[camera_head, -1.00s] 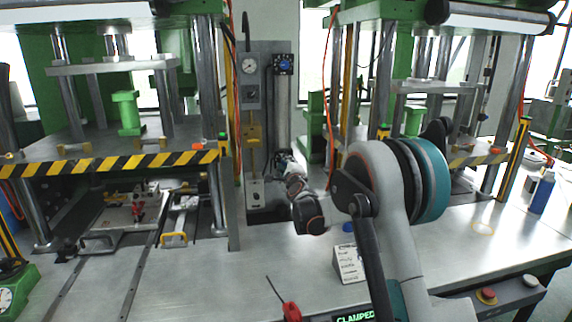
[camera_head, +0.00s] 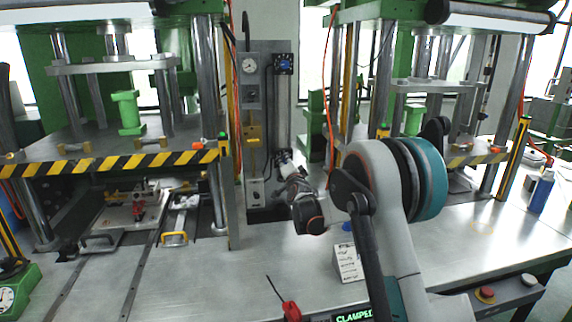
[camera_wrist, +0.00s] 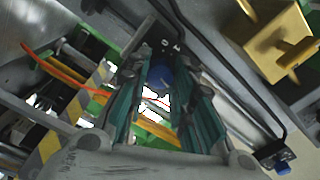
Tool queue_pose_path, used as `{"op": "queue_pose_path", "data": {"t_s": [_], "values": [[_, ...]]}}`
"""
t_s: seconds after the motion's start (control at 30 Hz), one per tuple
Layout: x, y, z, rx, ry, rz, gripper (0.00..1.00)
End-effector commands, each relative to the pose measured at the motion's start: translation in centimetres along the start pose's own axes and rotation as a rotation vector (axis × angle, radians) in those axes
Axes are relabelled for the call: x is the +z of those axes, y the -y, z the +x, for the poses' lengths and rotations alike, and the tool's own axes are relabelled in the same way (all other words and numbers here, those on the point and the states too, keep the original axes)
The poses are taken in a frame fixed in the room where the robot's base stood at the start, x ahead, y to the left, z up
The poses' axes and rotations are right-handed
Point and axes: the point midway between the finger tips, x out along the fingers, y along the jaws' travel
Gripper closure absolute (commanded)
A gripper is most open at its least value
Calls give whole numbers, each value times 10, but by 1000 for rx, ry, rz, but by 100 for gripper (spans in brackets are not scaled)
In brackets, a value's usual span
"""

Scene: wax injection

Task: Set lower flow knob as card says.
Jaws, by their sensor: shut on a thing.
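The upright grey panel (camera_head: 283,108) at the middle back carries a tall grey cylinder with a blue knob (camera_head: 284,64) at its top. My gripper (camera_head: 284,157) is at the lower end of this cylinder and hides the lower flow knob in the head view. In the wrist view my gripper's two teal-green fingers (camera_wrist: 163,92) are shut on the blue lower flow knob (camera_wrist: 160,77). Its markings are not readable.
A pressure gauge (camera_head: 249,65) and a yellow fitting (camera_head: 253,134) sit left of the cylinder; the yellow fitting (camera_wrist: 270,40) is close to my gripper in the wrist view. Presses flank the panel. A red-handled tool (camera_head: 290,310) lies in front. Bare bench (camera_head: 210,285) lies front left.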

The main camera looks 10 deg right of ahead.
Motion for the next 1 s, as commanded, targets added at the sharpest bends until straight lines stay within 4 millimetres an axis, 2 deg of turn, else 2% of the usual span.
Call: {"op": "queue_pose_path", "data": {"t_s": [0.3,0.8,0.83,0.9,0.93,1.0], "values": [[1,-1,0,1,2,-109,100],[2,-1,0,1,3,-126,100],[2,-1,0,1,3,-126,76],[2,-1,0,1,3,-126,60],[2,-1,0,1,3,-126,56],[1,-1,0,1,2,-126,56]]}}
